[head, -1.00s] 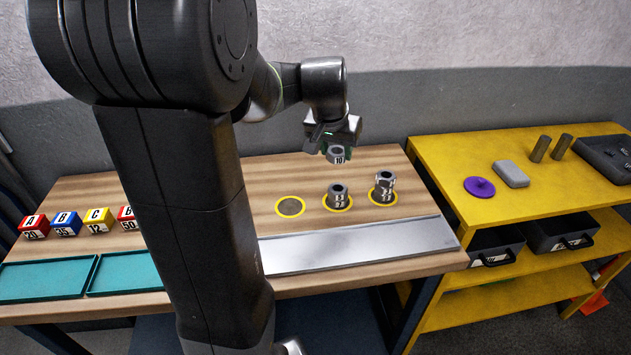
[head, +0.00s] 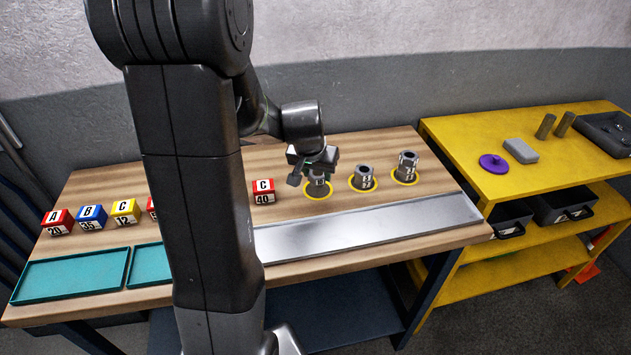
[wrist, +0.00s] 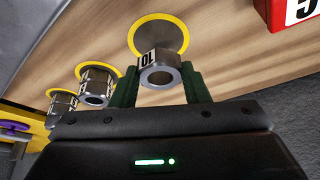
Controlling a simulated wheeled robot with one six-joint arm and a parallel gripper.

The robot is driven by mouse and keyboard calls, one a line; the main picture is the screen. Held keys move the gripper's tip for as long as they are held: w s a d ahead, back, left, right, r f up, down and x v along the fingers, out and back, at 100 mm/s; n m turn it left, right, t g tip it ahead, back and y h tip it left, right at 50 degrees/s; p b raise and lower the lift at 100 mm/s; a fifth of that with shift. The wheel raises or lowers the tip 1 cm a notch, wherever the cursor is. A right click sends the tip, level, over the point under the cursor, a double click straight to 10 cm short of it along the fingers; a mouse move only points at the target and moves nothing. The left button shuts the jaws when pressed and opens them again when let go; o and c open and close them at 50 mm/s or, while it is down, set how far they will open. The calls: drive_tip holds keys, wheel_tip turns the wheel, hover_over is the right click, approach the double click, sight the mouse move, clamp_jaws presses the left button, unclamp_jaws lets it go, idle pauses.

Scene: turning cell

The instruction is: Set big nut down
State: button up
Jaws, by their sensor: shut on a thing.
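The big nut, a grey metal ring with a white label reading 10, is between my gripper's green fingers (wrist: 155,88) in the wrist view (wrist: 161,72). My gripper (head: 314,178) is shut on it. In the head view the nut (head: 318,188) is low at the leftmost yellow ring (head: 320,197), partly hidden by the gripper. The wrist view shows this ring's grey centre (wrist: 160,36) just beyond the nut. I cannot tell whether the nut touches the table.
Grey nut-like pieces stand in the middle ring (head: 363,178) and the right ring (head: 407,166). A metal strip (head: 370,227) runs along the front. A yellow bench (head: 460,140) stands at right.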

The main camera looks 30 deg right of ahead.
sight(316, 178)
drive_tip(key=shift+f, duration=1.65)
drive_tip(key=shift+f, duration=0.15)
drive_tip(key=o, duration=1.1)
drive_tip(key=shift+r, duration=0.3)
drive_tip(key=v, duration=1.1)
drive_tip(key=shift+r, duration=0.3)
drive_tip(key=shift+s+a, duration=0.1)
drive_tip(key=shift+s, duration=0.05)
